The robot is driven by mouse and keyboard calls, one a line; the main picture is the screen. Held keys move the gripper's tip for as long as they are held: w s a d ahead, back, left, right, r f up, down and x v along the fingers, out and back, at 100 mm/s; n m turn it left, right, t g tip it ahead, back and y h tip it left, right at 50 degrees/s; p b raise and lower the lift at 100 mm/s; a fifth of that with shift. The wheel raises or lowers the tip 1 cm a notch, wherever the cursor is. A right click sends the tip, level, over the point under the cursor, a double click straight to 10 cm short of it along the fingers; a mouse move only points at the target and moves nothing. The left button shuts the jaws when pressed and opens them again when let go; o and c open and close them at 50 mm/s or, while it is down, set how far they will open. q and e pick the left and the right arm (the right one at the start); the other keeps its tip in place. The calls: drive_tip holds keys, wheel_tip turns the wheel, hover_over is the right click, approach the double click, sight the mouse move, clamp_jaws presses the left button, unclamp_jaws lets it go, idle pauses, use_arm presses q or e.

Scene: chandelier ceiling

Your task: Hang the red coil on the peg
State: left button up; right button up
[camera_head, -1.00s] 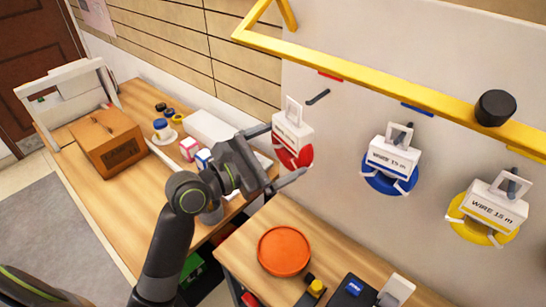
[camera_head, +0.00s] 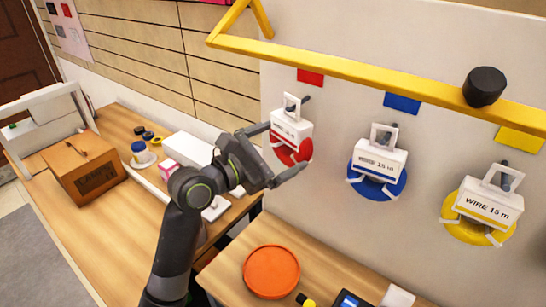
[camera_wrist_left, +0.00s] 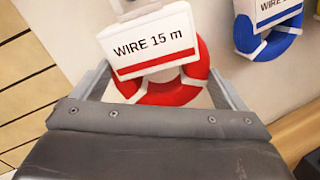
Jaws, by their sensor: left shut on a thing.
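The red coil (camera_head: 302,152) has a white label and a white hanger loop. My left gripper (camera_head: 281,150) is shut on it, one finger on each side, and holds it up near the pale wall panel. The dark peg (camera_head: 306,99) below the red tag (camera_head: 311,77) shows right beside the hanger loop; I cannot tell whether it passes through. The left wrist view shows the coil (camera_wrist_left: 175,88) between the fingers with its label "WIRE 15 m"; the loop's top is cut off there. My right gripper is not in view.
A blue coil (camera_head: 377,185) and a yellow coil (camera_head: 480,228) hang on pegs to the right. A yellow rail (camera_head: 370,76) with a black knob (camera_head: 485,86) crosses above. An orange round dish (camera_head: 270,271) is on the bench below. A cardboard box (camera_head: 83,168) is at the left.

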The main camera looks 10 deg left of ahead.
use_arm(q)
drive_tip(key=shift+w+d+f+b, duration=0.1)
drive_tip(key=shift+w+d+b, duration=0.1)
drive_tip(key=shift+w+b, duration=0.3)
drive_tip(key=shift+w+d, duration=0.1)
drive_tip(key=shift+w, duration=0.15)
drive_tip(key=shift+w+d+f+p, duration=0.15)
drive_tip(key=shift+w+p, duration=0.2)
drive_tip(key=shift+p, duration=0.45)
drive_tip(key=shift+f, duration=0.1)
drive_tip(key=shift+w+f, duration=0.1)
drive_tip(key=o, duration=0.8)
drive_tip(key=shift+o, duration=0.2)
